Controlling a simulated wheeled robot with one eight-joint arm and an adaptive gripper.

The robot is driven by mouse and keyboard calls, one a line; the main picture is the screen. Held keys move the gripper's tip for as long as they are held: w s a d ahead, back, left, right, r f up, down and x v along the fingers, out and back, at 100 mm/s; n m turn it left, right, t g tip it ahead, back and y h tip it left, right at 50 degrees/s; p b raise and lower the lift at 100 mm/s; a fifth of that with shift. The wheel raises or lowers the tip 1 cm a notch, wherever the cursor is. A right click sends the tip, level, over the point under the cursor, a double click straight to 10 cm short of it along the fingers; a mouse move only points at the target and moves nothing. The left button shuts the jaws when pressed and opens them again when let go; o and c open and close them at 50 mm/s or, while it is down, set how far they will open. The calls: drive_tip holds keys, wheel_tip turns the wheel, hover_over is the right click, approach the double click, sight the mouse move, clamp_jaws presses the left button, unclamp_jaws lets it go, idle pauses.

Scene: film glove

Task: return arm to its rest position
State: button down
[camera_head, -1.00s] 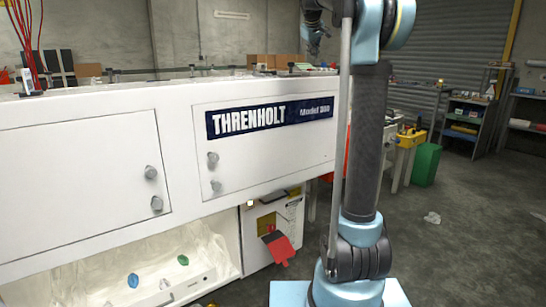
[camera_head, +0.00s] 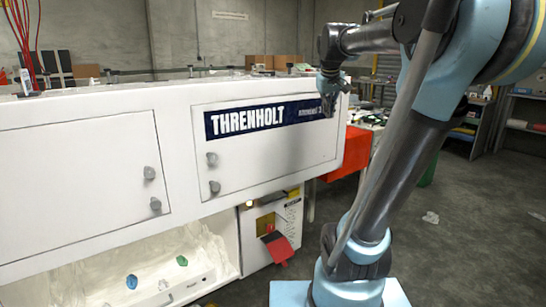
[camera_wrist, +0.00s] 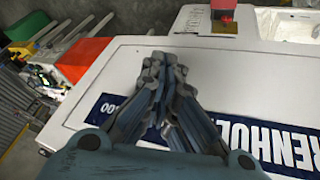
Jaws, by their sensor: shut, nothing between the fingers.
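My gripper (camera_head: 331,92) is at the right end of the white THRENHOLT machine (camera_head: 95,112), near the end of its dark name panel (camera_head: 262,116). In the wrist view my gripper (camera_wrist: 163,68) has its fingers together with nothing between them. The machine's white face (camera_wrist: 235,70) and the name panel (camera_wrist: 275,140) fill much of that view behind the fingers. My arm is bent, with its upper part leaning right and the forearm reaching back left toward the machine. I cannot tell whether the fingers touch the machine.
A red box-like thing (camera_head: 348,155) stands at the machine's right end. Below the machine is a white open bay (camera_head: 130,258) with small blue and green things, beside a cabinet with a red flap (camera_head: 277,246). Shelves (camera_head: 520,125) stand at the right. The floor (camera_head: 480,240) there is mostly open.

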drive_tip(key=s+a+f+m+g+y, duration=0.1)
drive_tip(key=s+f+m+g, duration=0.1)
drive_tip(key=s+f, duration=2.5)
wheel_tip(320, 180, down, 3)
drive_tip(key=shift+s+a+m+g, duration=0.15)
drive_tip(key=shift+s+m+g, duration=0.25)
drive_tip(key=shift+g, duration=0.2)
drive_tip(key=shift+r, duration=0.1)
